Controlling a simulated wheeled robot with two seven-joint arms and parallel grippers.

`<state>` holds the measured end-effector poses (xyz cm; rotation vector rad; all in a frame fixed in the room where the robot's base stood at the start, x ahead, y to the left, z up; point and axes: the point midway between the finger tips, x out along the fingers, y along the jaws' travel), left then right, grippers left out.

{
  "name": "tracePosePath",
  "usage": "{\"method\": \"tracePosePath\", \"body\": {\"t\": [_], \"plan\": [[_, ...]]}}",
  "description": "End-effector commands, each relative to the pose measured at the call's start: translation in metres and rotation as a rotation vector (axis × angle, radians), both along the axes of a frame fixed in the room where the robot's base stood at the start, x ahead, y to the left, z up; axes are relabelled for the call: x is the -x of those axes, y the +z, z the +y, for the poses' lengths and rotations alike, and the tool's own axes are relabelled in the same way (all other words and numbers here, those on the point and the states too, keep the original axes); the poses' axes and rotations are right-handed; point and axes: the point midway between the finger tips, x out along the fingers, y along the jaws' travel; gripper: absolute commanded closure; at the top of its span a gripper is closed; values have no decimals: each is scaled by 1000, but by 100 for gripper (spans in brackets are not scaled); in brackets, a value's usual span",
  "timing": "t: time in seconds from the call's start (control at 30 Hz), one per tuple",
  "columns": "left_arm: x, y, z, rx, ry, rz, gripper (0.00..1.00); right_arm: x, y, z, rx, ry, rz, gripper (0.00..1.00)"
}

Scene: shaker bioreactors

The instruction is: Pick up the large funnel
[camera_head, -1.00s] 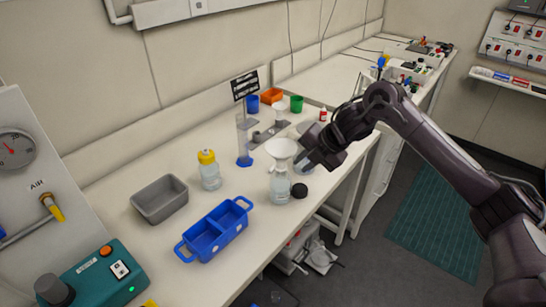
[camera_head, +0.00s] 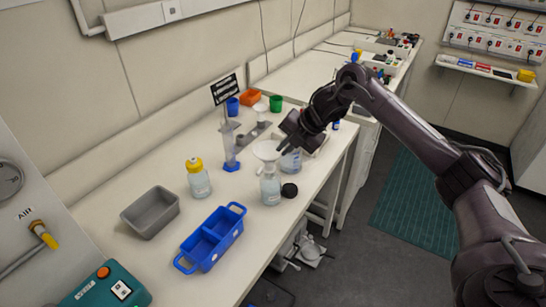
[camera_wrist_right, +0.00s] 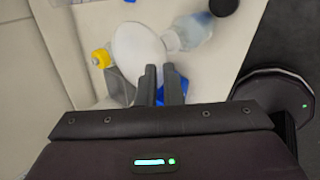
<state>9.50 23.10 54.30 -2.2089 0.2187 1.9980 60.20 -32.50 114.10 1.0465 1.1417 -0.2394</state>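The large white funnel (camera_head: 267,150) sits mouth up in the neck of a clear bottle (camera_head: 270,189) near the front edge of the bench. In the right wrist view the funnel (camera_wrist_right: 138,45) shows as a white disc just beyond the fingertips, with the clear bottle (camera_wrist_right: 188,32) beside it. My right gripper (camera_head: 285,150) is above and just right of the funnel in the head view, pointing down. My left gripper is out of view.
A black cap (camera_head: 289,190) lies right of the bottle. Another bottle (camera_head: 291,161) stands behind. Left are a yellow-capped bottle (camera_head: 198,179), blue carrier (camera_head: 211,238) and grey tub (camera_head: 150,212). A cylinder (camera_head: 230,146) and smaller funnel (camera_head: 260,108) stand farther back.

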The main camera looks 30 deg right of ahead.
Motion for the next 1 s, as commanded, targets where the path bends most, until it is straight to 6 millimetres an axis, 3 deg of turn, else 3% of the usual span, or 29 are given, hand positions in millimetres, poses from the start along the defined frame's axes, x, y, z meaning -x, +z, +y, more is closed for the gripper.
{"method": "tracePosePath", "body": {"t": [0.03, 0.2, 0.33, 0.47, 0.6, 0.87, 1.0], "plan": [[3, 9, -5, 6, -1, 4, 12, 8, -30, 4, 15, 8, 58, 83], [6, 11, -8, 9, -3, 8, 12, 1, -50, 10, 17, 11, 60, 83], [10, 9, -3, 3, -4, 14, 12, -1, -50, 10, 16, 8, 52, 83], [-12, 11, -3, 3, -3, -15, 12, -1, -50, 10, 16, 8, 52, 79], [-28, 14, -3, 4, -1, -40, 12, -1, -49, 10, 17, 8, 52, 98], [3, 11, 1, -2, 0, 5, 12, -2, -45, 10, 14, 7, 45, 100], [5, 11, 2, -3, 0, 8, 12, -3, -45, 10, 13, 6, 43, 100]]}}
